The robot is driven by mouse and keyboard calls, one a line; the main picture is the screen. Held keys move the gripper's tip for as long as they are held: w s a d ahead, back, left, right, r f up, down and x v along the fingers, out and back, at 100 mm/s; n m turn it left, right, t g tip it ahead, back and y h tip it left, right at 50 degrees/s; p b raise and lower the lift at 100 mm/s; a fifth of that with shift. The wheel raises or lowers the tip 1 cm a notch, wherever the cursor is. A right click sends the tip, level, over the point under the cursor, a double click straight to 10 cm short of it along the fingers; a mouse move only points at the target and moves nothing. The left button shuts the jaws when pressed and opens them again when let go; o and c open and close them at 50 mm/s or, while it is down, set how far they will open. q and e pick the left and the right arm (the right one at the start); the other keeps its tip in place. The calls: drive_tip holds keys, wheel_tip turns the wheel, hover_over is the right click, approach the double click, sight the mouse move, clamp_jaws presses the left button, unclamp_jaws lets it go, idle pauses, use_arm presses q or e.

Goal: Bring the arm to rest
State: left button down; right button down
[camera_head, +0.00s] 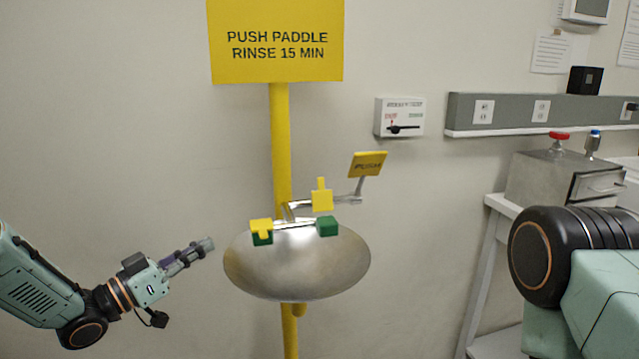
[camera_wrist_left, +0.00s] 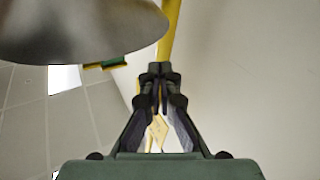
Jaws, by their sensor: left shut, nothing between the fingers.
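My left arm comes in from the left in the head view. Its gripper (camera_head: 203,246) points right and slightly up, just left of the eyewash bowl's rim, and looks apart from it. In the left wrist view the fingers of my left gripper (camera_wrist_left: 158,72) meet at their tips and hold nothing. The steel bowl (camera_head: 300,275) stands on a yellow post; its underside (camera_wrist_left: 75,35) fills the upper left of the wrist view. The yellow push paddle (camera_head: 368,164) is up at the right of the bowl. My right gripper is not in view; only part of my right arm shows.
A yellow rinse sign (camera_head: 275,62) tops the yellow post (camera_head: 280,140). A switch box (camera_head: 399,117) is on the wall. A metal box (camera_head: 550,180) with a red knob stands on a bench at the right. The wall left of the bowl is clear.

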use_arm(q)
drive_tip(key=s+d+f+n+g+y, duration=0.1)
drive_tip(key=s+f+n+g+y, duration=0.15)
drive_tip(key=s+f+y, duration=0.65)
drive_tip(key=s+f+n+g+y, duration=0.15)
drive_tip(key=f+n, duration=0.25)
drive_tip(key=f, duration=1)
drive_tip(key=s+f+g+y, duration=0.1)
drive_tip(key=s+f+g, duration=0.2)
drive_tip(key=s, duration=0.7)
drive_tip(key=s+f+g+y+b, duration=0.1)
drive_tip(key=s+f+g, duration=0.3)
drive_tip(key=s, duration=0.7)
drive_tip(key=s+f+g+y+b, duration=0.1)
drive_tip(key=s+f+g, duration=0.2)
drive_tip(key=s, duration=0.8)
drive_tip(key=shift+s+f+n, duration=0.25)
drive_tip(key=shift+f+n, duration=0.15)
drive_tip(key=shift+n, duration=0.05)
drive_tip(key=shift+w+d, duration=0.1)
drive_tip(key=shift+w, duration=0.1)
